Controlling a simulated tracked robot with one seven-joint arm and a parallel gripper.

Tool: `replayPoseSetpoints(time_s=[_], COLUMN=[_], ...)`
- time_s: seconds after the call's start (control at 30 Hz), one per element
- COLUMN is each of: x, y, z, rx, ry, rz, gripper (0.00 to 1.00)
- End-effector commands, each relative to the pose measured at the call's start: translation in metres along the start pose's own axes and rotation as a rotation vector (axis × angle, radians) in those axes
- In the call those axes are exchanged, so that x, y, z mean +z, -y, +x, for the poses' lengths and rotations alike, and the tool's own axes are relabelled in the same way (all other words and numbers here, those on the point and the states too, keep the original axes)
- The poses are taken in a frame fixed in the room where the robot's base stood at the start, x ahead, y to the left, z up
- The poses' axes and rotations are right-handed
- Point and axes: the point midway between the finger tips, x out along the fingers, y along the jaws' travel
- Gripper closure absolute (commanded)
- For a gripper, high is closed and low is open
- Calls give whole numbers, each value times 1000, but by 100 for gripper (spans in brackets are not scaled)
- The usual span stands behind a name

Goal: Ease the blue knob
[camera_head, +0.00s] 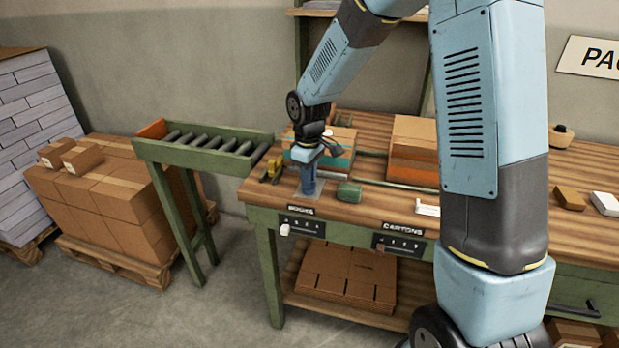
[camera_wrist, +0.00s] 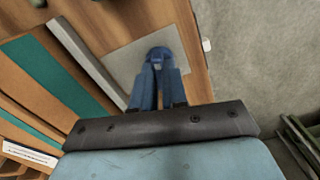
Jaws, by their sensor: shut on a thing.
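The blue knob (camera_wrist: 159,53) shows in the wrist view as a rounded blue top between my fingertips, over a grey plate (camera_wrist: 120,62). My gripper (camera_wrist: 159,70) is shut on it, with its two blue fingers reaching up to the knob. In the head view, my gripper (camera_head: 308,172) points down at the bench's left end, above the same grey plate (camera_head: 321,203). There the knob and fingers are similar blue and hard to tell apart. Whether the knob touches the plate is unclear.
A green cylinder (camera_head: 349,191) lies close right of my gripper. A yellow object (camera_head: 274,168) is to its left. A roller conveyor (camera_head: 205,150) adjoins at left.

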Motion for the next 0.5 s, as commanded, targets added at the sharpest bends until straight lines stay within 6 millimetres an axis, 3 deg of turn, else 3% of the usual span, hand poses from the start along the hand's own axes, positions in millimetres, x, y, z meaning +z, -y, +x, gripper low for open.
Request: replayPoseSetpoints(time_s=[0.5], x=[0], y=[0], z=[0], rx=[0], ry=[-1], rz=[-226], gripper=[100])
